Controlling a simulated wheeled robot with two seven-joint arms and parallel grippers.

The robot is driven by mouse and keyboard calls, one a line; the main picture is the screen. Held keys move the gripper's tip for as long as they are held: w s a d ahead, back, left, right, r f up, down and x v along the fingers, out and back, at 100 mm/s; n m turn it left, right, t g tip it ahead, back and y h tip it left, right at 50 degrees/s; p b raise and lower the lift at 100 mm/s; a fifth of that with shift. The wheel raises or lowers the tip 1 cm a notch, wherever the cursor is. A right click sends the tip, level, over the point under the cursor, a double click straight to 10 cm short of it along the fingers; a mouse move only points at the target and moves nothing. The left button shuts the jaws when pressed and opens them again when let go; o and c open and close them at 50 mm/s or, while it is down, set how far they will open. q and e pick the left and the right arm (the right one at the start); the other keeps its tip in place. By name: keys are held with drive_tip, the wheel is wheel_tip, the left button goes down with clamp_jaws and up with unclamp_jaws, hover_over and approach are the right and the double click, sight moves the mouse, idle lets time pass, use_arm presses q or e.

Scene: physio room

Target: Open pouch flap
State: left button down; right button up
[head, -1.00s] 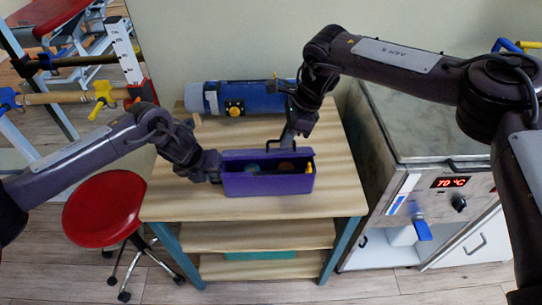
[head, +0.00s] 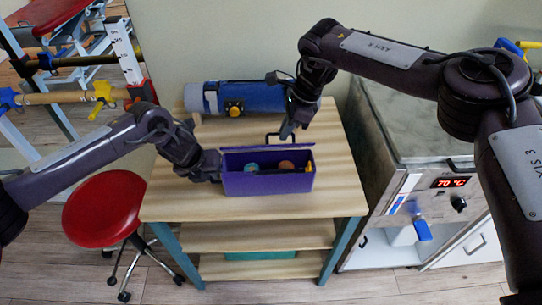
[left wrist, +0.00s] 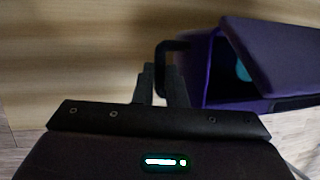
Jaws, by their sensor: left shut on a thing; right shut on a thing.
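The purple pouch (head: 268,184) sits on the wooden table, its inside showing orange and teal round things. Its flap (head: 262,156) stands up along the back edge, seen nearly edge-on, with a black handle (head: 268,138) at its top. My right gripper (head: 287,133) is shut on this flap handle, above the back of the pouch. My left gripper (head: 216,166) is at the pouch's left end. In the left wrist view its fingers (left wrist: 160,88) are shut on a black side handle (left wrist: 163,50), and the flap (left wrist: 284,48) is raised over the opening.
A blue roll-shaped thing with a yellow knob (head: 236,98) lies at the back of the table (head: 200,205). A red stool (head: 104,213) stands at the left and a steel heater unit (head: 440,185) at the right. The table front is clear.

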use_arm(q)
drive_tip(key=shift+s+f, duration=0.1)
drive_tip(key=shift+f, duration=0.05)
use_arm(e)
drive_tip(key=shift+f, duration=0.1)
drive_tip(key=shift+w+f, duration=0.15)
drive_tip(key=shift+w, duration=0.6)
drive_tip(key=shift+w, duration=0.1)
drive_tip(key=shift+w+f, duration=0.4)
drive_tip(key=shift+w, duration=0.25)
